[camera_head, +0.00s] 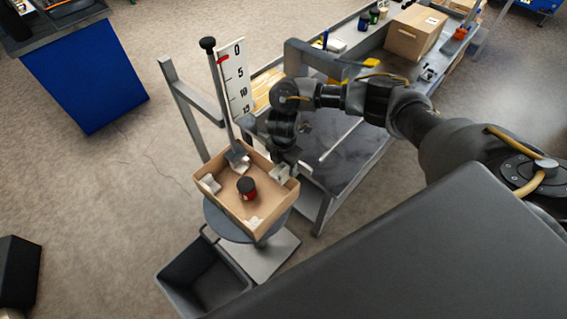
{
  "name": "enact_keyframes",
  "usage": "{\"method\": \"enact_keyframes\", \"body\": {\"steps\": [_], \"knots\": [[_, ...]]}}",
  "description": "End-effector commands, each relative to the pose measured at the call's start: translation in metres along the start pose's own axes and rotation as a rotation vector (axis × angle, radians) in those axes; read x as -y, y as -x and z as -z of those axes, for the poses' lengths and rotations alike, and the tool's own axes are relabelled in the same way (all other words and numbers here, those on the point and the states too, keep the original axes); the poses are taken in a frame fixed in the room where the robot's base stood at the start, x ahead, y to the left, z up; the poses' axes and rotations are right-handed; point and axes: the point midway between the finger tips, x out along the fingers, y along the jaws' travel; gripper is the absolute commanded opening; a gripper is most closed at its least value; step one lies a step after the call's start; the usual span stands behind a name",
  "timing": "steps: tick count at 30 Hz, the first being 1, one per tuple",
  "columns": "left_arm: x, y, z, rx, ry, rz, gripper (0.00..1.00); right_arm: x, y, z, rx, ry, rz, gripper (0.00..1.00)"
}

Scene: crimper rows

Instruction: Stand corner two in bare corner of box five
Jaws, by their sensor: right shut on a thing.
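The open cardboard box (226,205) stands on a round grey stand. White corner pieces sit in its left corner (209,184) and its front corner (255,222). A pale, shiny piece (239,161) shows at the far corner, at the foot of a leaning pole. My right gripper (284,164) points down at the box's right corner. It is shut on another white corner piece (280,174), which is at that corner, just inside the wall. The fingers are small and dark, and I cannot tell whether the piece touches the floor. My left gripper is not in view.
A black and red jar (247,188) stands inside the box near its middle. The black-knobbed pole (217,85) and a numbered scale board (233,78) rise behind the box. A grey workbench (345,155) stands right of it. A dark bin (203,281) is below.

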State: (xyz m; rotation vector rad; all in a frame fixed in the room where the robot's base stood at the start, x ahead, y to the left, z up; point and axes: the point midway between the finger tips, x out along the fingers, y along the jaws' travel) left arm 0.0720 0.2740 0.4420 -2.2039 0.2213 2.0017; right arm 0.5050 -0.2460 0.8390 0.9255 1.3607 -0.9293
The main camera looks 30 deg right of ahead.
Motion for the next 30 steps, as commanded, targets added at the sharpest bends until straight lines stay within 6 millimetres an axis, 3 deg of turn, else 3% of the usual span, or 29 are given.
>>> {"method": "enact_keyframes", "body": {"steps": [30], "knots": [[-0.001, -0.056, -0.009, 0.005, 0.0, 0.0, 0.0, 0.0, -0.08, 0.001, -0.001, -0.001, 0.001, 0.29]]}}
